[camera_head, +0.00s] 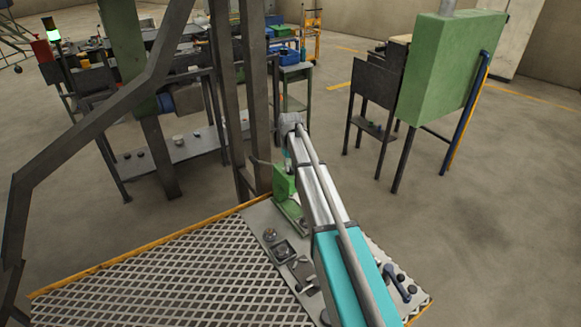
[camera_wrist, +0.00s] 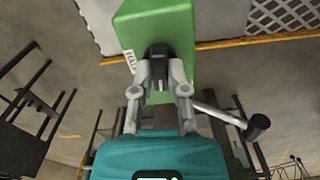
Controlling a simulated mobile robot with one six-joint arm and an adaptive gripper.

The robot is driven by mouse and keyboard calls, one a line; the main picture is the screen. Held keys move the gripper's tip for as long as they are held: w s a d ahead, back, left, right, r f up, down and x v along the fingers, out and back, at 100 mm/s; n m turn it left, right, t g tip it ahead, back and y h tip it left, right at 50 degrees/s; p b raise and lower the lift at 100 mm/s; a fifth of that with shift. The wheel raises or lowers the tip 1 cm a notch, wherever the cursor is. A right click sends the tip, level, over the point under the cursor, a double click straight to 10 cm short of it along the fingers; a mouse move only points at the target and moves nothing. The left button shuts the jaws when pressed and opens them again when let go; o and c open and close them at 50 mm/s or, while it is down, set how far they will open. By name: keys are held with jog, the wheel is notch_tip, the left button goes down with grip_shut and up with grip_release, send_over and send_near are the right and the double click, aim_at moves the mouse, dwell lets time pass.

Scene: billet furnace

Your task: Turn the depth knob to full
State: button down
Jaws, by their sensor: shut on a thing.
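The black depth knob (camera_wrist: 158,52) sits on the face of a green box (camera_wrist: 185,18) in the wrist view. My gripper (camera_wrist: 158,74) has its two grey fingers on either side of the knob and is shut on it. A small pale pointer shows on the knob, between the fingers. A white label with dark marks (camera_wrist: 130,62) is beside the knob at the left. In the head view the green box (camera_head: 284,182) stands on the panel at the platform's far edge. My arm hides part of it, and my fingers cannot be made out there.
A lever with a black grip (camera_wrist: 258,127) sticks out right of my gripper. Near my arm, the panel carries a round knob (camera_head: 270,235), a square-based control (camera_head: 284,251) and a blue-grey lever (camera_head: 398,283). Dark posts (camera_head: 258,90) rise close to the left.

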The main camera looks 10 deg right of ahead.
jog(key=shift+n, duration=0.6)
jog(key=c, duration=0.6)
grip_release()
jog(key=shift+c, duration=0.2)
jog(key=shift+m, duration=0.3)
